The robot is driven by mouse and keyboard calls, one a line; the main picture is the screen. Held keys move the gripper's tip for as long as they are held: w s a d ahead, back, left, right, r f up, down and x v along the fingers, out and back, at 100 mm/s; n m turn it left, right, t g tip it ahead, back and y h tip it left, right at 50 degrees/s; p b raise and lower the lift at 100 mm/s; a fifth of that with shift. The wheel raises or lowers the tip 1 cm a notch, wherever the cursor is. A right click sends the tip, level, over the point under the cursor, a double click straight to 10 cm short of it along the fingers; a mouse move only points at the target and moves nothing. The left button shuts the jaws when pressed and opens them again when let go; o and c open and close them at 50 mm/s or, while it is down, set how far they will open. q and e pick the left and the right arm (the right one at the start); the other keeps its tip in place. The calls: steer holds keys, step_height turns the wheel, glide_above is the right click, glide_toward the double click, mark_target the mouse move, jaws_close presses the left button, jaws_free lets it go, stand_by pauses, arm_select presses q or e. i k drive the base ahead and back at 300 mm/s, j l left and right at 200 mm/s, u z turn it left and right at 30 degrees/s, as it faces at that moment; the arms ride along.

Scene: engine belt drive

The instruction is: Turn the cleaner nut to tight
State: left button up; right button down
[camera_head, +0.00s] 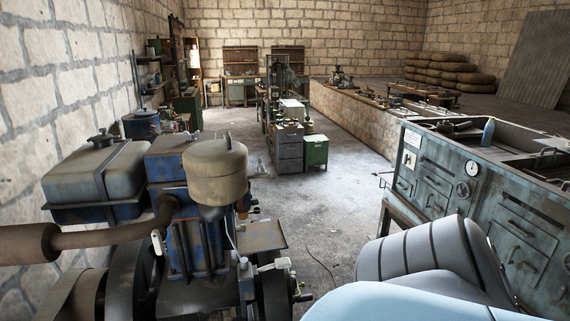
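A blue, worn engine (190,245) stands at the lower left, close to the stone wall. A tan, dome-topped canister (215,172), which looks like the air cleaner, sits upright on top of it. A small dark piece (228,141) stands up from the canister's top and looks like the cleaner nut; it is too small to tell how tight it is. Neither of my grippers shows. A grey segmented and light-blue shape at the lower right looks like part of my own arm, and it is apart from the engine.
A grey-blue tank with a dark cap (98,180) and a rusty pipe (85,240) flank the canister on the left. A worn metal cabinet (500,205) stands at the right. Open concrete floor (310,215) lies between the engine and the cabinet.

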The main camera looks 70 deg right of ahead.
mark_target(261, 169)
steer(key=z, duration=1.95)
